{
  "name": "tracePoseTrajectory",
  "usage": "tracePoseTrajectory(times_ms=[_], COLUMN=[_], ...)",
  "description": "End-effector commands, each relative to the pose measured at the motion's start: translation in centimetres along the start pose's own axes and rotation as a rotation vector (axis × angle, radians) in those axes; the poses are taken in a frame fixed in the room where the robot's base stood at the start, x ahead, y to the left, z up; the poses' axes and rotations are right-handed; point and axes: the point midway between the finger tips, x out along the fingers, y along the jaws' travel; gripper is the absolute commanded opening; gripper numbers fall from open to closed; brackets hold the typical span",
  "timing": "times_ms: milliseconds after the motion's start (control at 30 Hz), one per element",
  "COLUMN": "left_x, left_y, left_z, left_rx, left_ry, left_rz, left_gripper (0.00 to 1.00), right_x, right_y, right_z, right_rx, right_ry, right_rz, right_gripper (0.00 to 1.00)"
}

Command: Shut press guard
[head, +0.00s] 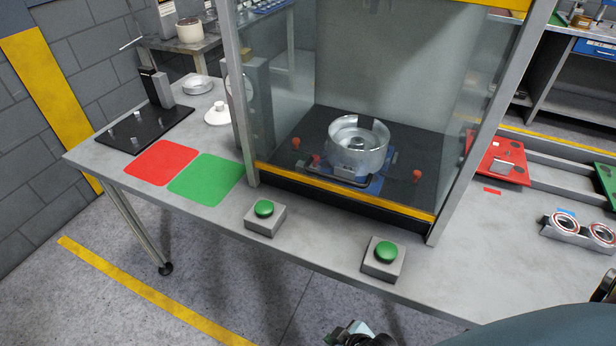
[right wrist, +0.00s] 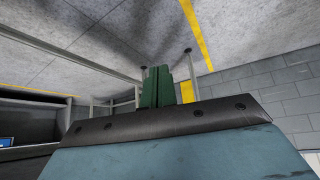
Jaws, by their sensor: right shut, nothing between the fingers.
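The press guard (head: 345,190) is a clear panel with a yellow strip along its lower edge, between two grey posts. This strip lies low, just above the dark press base; whether it is fully seated I cannot tell. A black bar like a handle (head: 338,183) shows just above the strip. Behind the panel, a silver clutch housing (head: 357,148) sits on a blue plate in the press. My right gripper (head: 357,335) is at the bottom edge of the head view, in front of the table and apart from the guard. Its fingers (right wrist: 157,88) are shut and empty. My left gripper is not visible.
Two green push buttons on grey boxes (head: 266,219) (head: 383,260) stand at the table's front edge. Red (head: 162,162) and green (head: 206,177) mats lie left. A red pallet (head: 500,160) and bearing rings (head: 563,224) are right. Floor space in front is free.

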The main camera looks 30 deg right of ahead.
Motion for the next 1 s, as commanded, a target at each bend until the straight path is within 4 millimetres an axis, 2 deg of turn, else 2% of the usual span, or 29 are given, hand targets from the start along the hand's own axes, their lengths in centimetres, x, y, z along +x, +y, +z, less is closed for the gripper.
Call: tracePoseTrajectory(times_ms=[33,67,100,200,300,400,500,600,700,867,1000], left_x=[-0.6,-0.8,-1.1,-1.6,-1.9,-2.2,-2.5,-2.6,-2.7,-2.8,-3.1], left_y=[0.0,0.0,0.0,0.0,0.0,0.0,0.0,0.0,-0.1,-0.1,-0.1], left_z=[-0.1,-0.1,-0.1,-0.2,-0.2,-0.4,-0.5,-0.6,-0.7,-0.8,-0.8], left_rx=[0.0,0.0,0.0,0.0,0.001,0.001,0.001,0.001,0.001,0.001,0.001], left_ry=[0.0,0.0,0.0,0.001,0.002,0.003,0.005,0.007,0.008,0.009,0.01], left_rz=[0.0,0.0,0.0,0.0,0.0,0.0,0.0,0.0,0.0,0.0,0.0], left_gripper=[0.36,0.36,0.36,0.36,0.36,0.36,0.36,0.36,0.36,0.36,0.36], right_x=[-1.5,-2.4,-3.8,-7.4,-10.8,-14.4,-17.6,-19.9,-21.1,-21.3,-20.7], right_y=[0.2,0.3,0.5,1.3,2.5,4.3,6.1,7.5,8.4,9.2,10.1], right_z=[-3.9,-6.3,-10.0,-18.0,-23.2,-27.1,-29.5,-30.6,-31.1,-32.2,-34.3], right_rx=[-0.029,-0.051,-0.089,-0.177,-0.228,-0.253,-0.254,-0.242,-0.232,-0.228,-0.229], right_ry=[0.084,0.144,0.247,0.519,0.729,0.898,1.012,1.07,1.094,1.103,1.104], right_rz=[-0.001,0.0,0.008,0.075,0.186,0.333,0.485,0.605,0.677,0.709,0.709], right_gripper=[0.0,0.0,0.0,0.0,0.0,0.0,0.0,0.0,0.0,0.0,0.0])
